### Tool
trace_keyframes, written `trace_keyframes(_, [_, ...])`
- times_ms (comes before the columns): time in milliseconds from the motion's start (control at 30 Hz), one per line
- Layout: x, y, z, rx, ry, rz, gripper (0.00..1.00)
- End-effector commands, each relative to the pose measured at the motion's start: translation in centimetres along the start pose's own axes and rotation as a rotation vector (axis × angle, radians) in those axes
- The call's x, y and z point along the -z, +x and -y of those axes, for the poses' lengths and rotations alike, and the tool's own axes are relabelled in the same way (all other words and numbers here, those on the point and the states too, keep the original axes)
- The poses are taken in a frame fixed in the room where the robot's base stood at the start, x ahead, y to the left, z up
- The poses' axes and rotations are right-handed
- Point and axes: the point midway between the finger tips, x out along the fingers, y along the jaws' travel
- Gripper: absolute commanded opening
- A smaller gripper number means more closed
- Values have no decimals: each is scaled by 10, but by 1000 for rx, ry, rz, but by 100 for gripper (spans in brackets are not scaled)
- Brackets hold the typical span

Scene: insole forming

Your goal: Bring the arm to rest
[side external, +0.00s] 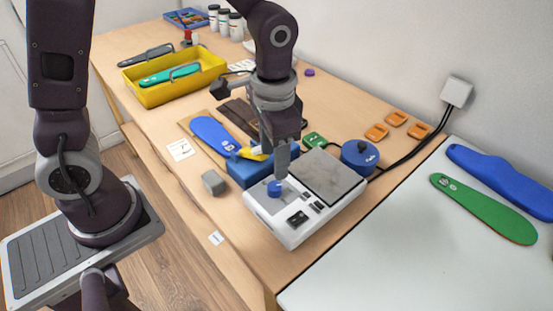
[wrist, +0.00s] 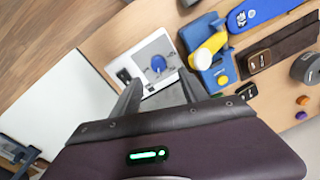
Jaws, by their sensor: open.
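My gripper (side external: 278,165) points down above the white machine (side external: 290,228), close over its blue knob (side external: 274,188). In the wrist view my gripper (wrist: 158,88) has its two fingers spread apart with nothing between them. The blue knob (wrist: 158,64) shows just beyond the fingertips. I cannot tell whether a finger touches it. The machine's grey plate (side external: 327,175) lies bare to the right of the fingers.
A blue block with a yellow part (side external: 250,165) stands left of the machine, near a blue insole (side external: 213,134). A yellow bin (side external: 150,92) holds a green insole. A blue round container (side external: 360,156) stands to the right. A white surface (side external: 400,250) holds green and blue insoles.

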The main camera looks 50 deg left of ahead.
Motion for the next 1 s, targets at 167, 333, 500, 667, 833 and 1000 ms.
trace_keyframes(167, [-45,-78,20,21,-117,-164,52])
trace_keyframes(333, [-114,-127,23,29,-244,-337,52])
trace_keyframes(500, [-153,-136,17,28,-310,-439,52])
trace_keyframes(667, [-160,-137,15,27,-321,-459,52])
trace_keyframes(833, [-159,-137,15,27,-320,-458,52])
trace_keyframes(1000, [-159,-137,15,27,-320,-458,52])
